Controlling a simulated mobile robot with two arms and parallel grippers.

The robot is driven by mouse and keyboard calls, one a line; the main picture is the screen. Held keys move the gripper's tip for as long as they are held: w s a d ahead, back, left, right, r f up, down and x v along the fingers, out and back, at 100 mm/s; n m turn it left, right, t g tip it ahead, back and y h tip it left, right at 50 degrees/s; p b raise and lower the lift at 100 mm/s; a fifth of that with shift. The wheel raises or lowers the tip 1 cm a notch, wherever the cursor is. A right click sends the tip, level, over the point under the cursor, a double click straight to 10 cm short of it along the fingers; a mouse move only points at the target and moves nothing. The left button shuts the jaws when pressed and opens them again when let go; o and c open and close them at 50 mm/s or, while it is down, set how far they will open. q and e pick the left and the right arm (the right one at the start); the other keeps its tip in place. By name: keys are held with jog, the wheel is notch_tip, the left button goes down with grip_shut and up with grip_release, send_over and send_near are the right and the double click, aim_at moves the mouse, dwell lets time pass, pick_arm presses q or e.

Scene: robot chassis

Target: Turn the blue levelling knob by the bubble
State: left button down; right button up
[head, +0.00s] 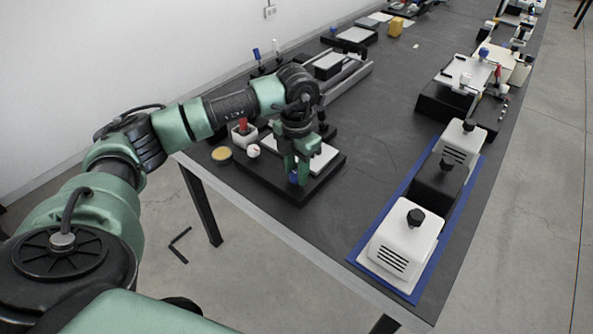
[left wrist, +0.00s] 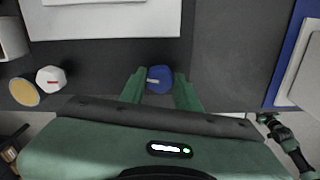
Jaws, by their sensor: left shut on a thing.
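The blue levelling knob (head: 293,178) is at the front edge of a black base plate (head: 297,196) with a pale plate on top. In the left wrist view the blue knob (left wrist: 159,76) has a pale mark on its top. My left gripper (head: 294,173) points down over it, its green fingers on either side, shut on the knob. It also shows in the left wrist view (left wrist: 159,92). I cannot make out a bubble.
A white knob with a red mark (left wrist: 50,79) and a yellow-topped disc (head: 222,154) are left of the knob. White and black boxes (head: 402,245) stand on a blue mat to the right. Dark table is clear between. The table's front edge is close.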

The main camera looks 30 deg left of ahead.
aim_at(296, 174)
dwell(0.4)
pick_arm(q)
jog(key=c, duration=1)
grip_release()
notch_tip(296, 174, up, 8)
jog(key=shift+f+b, duration=0.1)
jog(key=shift+b, duration=0.2)
